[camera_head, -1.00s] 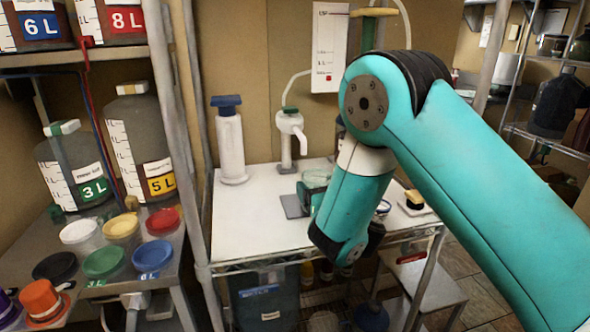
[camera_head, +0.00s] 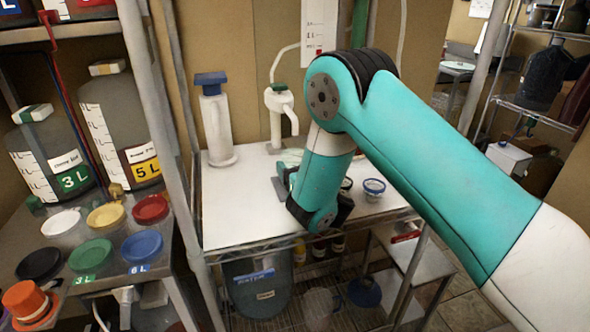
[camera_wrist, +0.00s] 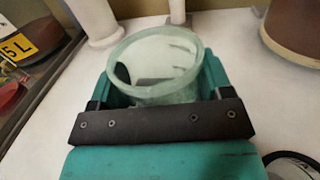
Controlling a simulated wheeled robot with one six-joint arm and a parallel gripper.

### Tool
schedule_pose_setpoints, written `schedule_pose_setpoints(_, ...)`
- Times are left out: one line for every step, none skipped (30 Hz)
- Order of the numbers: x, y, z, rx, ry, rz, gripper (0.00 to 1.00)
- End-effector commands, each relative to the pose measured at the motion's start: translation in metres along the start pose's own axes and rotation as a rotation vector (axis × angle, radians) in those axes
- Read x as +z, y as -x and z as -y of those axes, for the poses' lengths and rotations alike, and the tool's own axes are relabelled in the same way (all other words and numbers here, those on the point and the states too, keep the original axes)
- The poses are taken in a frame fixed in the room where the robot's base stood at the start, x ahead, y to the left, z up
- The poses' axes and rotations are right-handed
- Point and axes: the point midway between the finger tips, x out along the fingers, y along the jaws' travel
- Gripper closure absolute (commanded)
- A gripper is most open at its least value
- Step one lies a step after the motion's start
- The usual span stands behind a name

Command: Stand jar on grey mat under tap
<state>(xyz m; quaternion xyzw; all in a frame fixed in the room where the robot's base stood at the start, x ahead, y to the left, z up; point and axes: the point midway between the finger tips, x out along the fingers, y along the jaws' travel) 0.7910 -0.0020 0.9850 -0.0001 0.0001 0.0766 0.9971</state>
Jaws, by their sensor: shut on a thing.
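My gripper (camera_wrist: 157,82) is shut on a clear, greenish glass jar (camera_wrist: 150,58), which looks upright and open at the top in the wrist view. In the head view my arm hides most of the jar, so I cannot tell whether it touches the table. The white tap (camera_head: 279,112) with a green top stands behind the mat. I cannot tell how much of the jar is over the mat.
A white cylinder with a blue top (camera_head: 216,125) stands left of the tap. A brown round container (camera_wrist: 295,25) shows in the wrist view. Shelf posts and several lidded jars are at left; the table's front left is clear.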

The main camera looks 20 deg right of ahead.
Motion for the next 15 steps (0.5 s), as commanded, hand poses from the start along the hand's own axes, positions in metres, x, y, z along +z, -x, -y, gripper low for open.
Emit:
schedule_pose_setpoints(0.0011, -0.0002, -0.0006, 0.001, 0.0, 0.001, 0.6)
schedule_pose_setpoints(0.0008, -0.0002, -0.0008, 0.001, 0.0, 0.001, 0.6)
schedule_pose_setpoints(-0.0005, -0.0003, -0.0011, 0.002, 0.0, 0.001, 0.6)
schedule_pose_setpoints(-0.0018, -0.0003, -0.0013, 0.002, 0.0, 0.001, 0.6)
schedule_pose_setpoints(-0.0031, -0.0003, -0.0015, 0.002, 0.0, 0.001, 0.6)
schedule_pose_setpoints(-0.0045, -0.0004, -0.0017, 0.002, 0.0, 0.001, 0.6)
schedule_pose_setpoints(-0.003, -0.0003, -0.0018, 0.002, 0.0, 0.0, 0.21)
schedule_pose_setpoints(-0.0028, -0.0003, -0.0019, 0.002, 0.0, 0.0, 0.17)
schedule_pose_setpoints(-0.0028, -0.0003, -0.002, 0.002, 0.0, 0.0, 0.17)
schedule_pose_setpoints(-0.0028, -0.0003, -0.0021, 0.003, 0.0, 0.0, 0.17)
schedule_pose_setpoints(-0.0028, -0.0003, -0.0021, 0.003, 0.0, 0.0, 0.17)
schedule_pose_setpoints(-0.0027, -0.0003, -0.0022, 0.003, 0.0, 0.0, 0.17)
schedule_pose_setpoints(-0.0027, -0.0003, -0.0023, 0.003, 0.0, 0.0, 0.17)
schedule_pose_setpoints(-0.0027, -0.0003, -0.0023, 0.003, 0.0, 0.0, 0.17)
schedule_pose_setpoints(-0.0024, -0.0003, -0.0023, 0.003, 0.0, 0.0, 0.17)
